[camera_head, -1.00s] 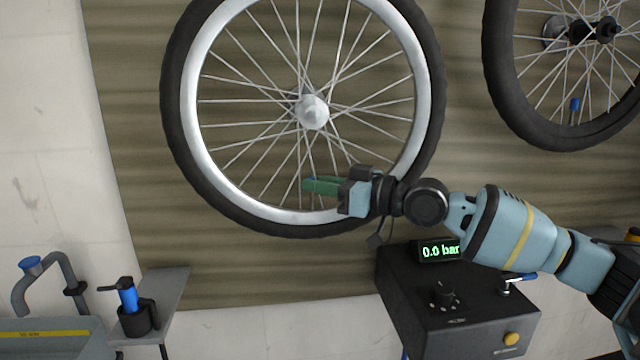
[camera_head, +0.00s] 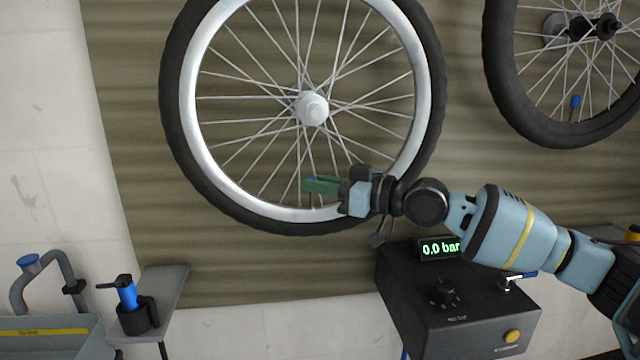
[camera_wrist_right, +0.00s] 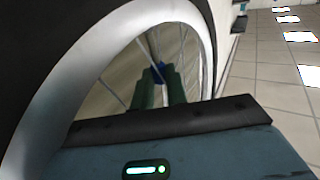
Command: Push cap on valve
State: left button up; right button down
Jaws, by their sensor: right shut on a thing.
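The near wheel (camera_head: 190,130) stands upright against the brown panel, with a silver rim, spokes and a white hub. My right gripper (camera_head: 312,184) is at the lower inside of its rim, its green fingers pointing left. It is shut on a small blue cap (camera_wrist_right: 158,72), which shows between the fingertips in the right wrist view; in the head view only a speck of blue shows there. The valve under the cap is hidden by the fingers, so I cannot tell whether the cap touches it. My left gripper is not in view.
A black pump box (camera_head: 460,310) with a green "0.0 bar" display stands below my right arm. A second wheel (camera_head: 510,90) with a blue-capped valve (camera_head: 575,101) hangs at upper right. A blue bottle in a black holder (camera_head: 128,295) stands at lower left.

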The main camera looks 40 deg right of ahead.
jog(key=shift+f, duration=0.1)
dwell(0.3)
jog(key=c, duration=1.3)
grip_release()
jog(key=shift+o, duration=0.3)
jog(key=shift+o, duration=1.2)
